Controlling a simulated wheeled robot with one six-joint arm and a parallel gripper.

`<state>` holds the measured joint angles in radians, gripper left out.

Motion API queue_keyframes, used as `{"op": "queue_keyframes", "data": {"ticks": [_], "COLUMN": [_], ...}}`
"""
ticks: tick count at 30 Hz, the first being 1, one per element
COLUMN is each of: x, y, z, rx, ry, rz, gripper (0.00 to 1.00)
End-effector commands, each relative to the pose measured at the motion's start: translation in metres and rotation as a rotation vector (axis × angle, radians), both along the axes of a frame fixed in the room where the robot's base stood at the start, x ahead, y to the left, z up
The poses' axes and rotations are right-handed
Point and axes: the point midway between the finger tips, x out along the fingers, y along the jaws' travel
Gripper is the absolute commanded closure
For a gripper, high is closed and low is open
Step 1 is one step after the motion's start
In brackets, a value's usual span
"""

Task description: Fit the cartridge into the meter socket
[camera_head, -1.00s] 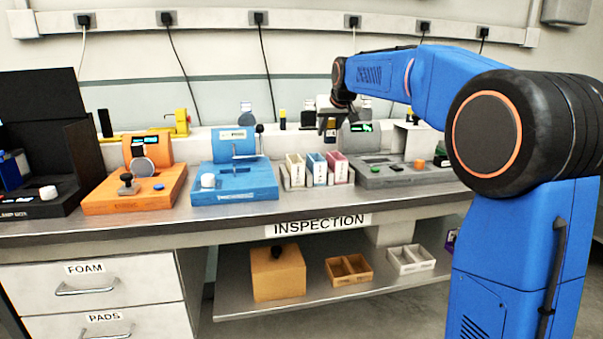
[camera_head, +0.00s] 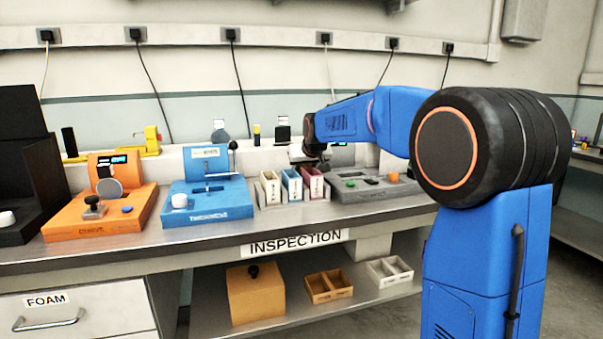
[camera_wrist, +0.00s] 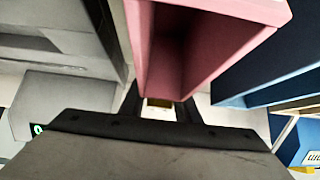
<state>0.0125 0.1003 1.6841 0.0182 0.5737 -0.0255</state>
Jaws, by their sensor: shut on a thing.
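My gripper (camera_head: 311,158) is at the pink holder (camera_head: 312,184), the right one of three upright holders on the bench. In the wrist view the pink holder (camera_wrist: 213,35) looks like a hollow, open box close to the jaws. My gripper's dark fingers (camera_wrist: 160,108) close on a small pale piece (camera_wrist: 158,113) between them, which I take for the cartridge; most of it is hidden. A blue meter (camera_head: 207,190) with a dark slot, an orange meter (camera_head: 103,212) and a grey meter (camera_head: 362,189) stand on the bench. I cannot tell which has the task's socket.
A cream holder (camera_head: 269,188) and a blue holder (camera_head: 291,185) stand left of the pink one. A black case (camera_head: 25,165) is at the far left. A lower shelf holds a tan box (camera_head: 254,294) and two small trays. The bench's front strip is narrow but clear.

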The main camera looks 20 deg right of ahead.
Motion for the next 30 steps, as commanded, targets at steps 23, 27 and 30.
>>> {"op": "queue_keyframes", "data": {"ticks": [23, 27, 30], "x": [0.0, -0.009, -0.02], "y": [0.0, 0.0, 0.0], "z": [0.0, 0.01, 0.022], "rx": [0.0, 0.0, 0.0], "ry": [-0.002, -0.003, -0.004], "rz": [0.0, 0.0, 0.0], "gripper": [0.52, 0.52, 0.52]}}
